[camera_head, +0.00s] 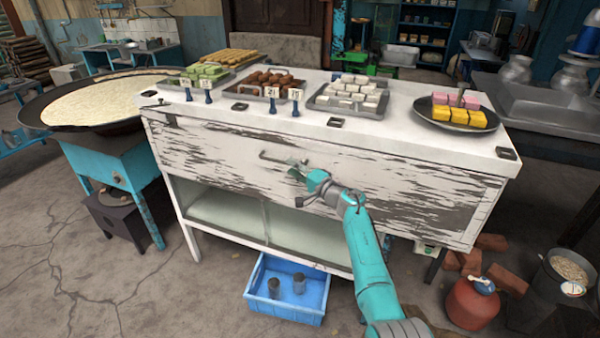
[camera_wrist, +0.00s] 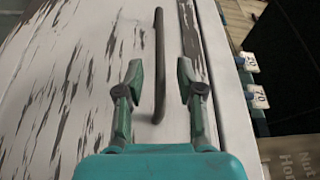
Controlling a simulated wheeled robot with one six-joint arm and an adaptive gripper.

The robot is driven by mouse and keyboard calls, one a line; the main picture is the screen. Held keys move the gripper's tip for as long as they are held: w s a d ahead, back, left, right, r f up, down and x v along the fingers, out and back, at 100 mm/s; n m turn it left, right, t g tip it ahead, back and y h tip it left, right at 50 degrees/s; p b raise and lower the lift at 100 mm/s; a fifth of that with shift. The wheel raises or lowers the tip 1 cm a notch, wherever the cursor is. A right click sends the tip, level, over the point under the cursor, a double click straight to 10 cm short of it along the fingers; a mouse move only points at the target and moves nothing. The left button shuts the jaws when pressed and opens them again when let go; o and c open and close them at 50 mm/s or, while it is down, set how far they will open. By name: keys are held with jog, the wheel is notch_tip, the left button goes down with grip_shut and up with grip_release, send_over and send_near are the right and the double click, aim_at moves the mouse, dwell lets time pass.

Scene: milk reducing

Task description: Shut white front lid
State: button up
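The white front lid (camera_head: 405,190) is a long panel with peeling paint on the upper front of the white counter. It hangs below the counter top, above a lower compartment with a pale shelf. A thin metal handle (camera_head: 272,157) sits near the lid's upper middle. My gripper (camera_head: 298,170) is at the handle's right end. In the wrist view, my gripper (camera_wrist: 160,78) is open, with the handle bar (camera_wrist: 159,45) running between its fingers. The bar shows a gap on both sides; contact cannot be seen. The lid's painted face (camera_wrist: 75,75) fills the left of that view.
Trays of sweets (camera_head: 350,95), a round plate (camera_head: 457,113) and number cards (camera_head: 270,92) stand on the counter. A blue crate (camera_head: 287,290) sits below it. A red gas cylinder (camera_head: 472,303) and bricks stand right. A wide pan (camera_head: 95,100) stands left.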

jog(key=shift+v, duration=1.25)
jog(key=s+d+f+n+t+h, duration=0.1)
jog(key=s+d+f+t, duration=0.15)
jog(key=s+f, duration=0.6)
jog(key=s+d+f+n+t+h, duration=0.1)
jog(key=s+d+f, duration=0.2)
jog(key=s+f, duration=0.5)
jog(key=s+d+f+t+h, duration=0.1)
jog(key=s+d+f+h, duration=0.15)
jog(key=s, duration=0.85)
jog(key=s+d+f+t+h, duration=0.2)
jog(key=s+d+f, duration=0.15)
jog(key=s, duration=0.75)
jog(key=s+d+r+n+g+h, duration=0.1)
jog(key=s+d+h, duration=0.15)
jog(key=s, duration=0.75)
jog(key=s+d+r+h, duration=0.2)
jog(key=s+d, duration=0.1)
jog(key=s, duration=0.7)
jog(key=s+d+r+n+g+h, duration=0.1)
jog(key=s+r, duration=0.4)
jog(key=s, duration=0.3)
jog(key=s+d+r+n+g+h, duration=0.2)
jog(key=s+r, duration=0.4)
jog(key=s, duration=0.3)
jog(key=shift+d+n, duration=0.15)
jog(key=shift+n, duration=0.15)
